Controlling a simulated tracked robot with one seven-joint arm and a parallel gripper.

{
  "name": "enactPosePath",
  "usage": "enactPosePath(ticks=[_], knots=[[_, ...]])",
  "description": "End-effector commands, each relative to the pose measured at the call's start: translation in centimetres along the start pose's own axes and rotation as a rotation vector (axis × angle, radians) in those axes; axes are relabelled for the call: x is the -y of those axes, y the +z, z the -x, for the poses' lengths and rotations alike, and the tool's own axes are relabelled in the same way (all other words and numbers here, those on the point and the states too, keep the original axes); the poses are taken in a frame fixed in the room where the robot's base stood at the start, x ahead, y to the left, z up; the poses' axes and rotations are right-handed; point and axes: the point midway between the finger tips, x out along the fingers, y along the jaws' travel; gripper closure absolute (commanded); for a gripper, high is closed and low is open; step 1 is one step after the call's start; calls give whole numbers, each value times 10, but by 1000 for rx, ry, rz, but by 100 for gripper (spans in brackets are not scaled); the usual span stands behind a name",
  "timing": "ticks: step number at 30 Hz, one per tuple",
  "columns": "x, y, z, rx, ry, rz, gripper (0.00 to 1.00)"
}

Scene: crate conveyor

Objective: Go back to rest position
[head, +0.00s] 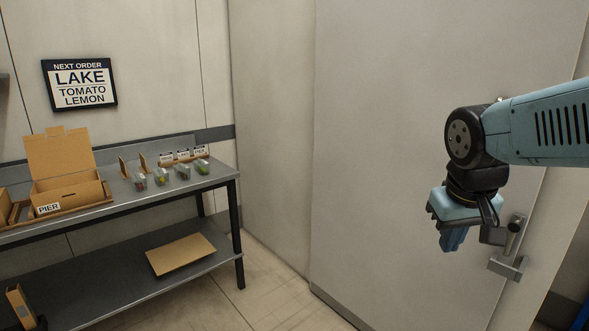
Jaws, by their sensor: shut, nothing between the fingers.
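My gripper (454,240) hangs pointing down at the right of the head view, at the end of my blue and black arm. It is shut and empty. It is in front of a pale door, just left of the door's metal handle (510,252), and far from the table. I cannot tell from this view how far it is from the door.
A grey metal table (130,212) stands at left with an open cardboard box (70,193) labelled PIER. Several small clear containers (183,173) and label cards are at its right end. Flat cardboard (180,254) lies on the lower shelf. An order sign (80,84) hangs above.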

Motion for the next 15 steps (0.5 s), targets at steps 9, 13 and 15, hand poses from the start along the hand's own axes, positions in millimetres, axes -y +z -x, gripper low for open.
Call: enactPosePath(ticks=[9, 13, 15], knots=[[28, 7, 39, -189, -100, -49, 100], [31, 7, 43, -207, -110, -54, 100], [32, 7, 43, -208, -111, -54, 100]])
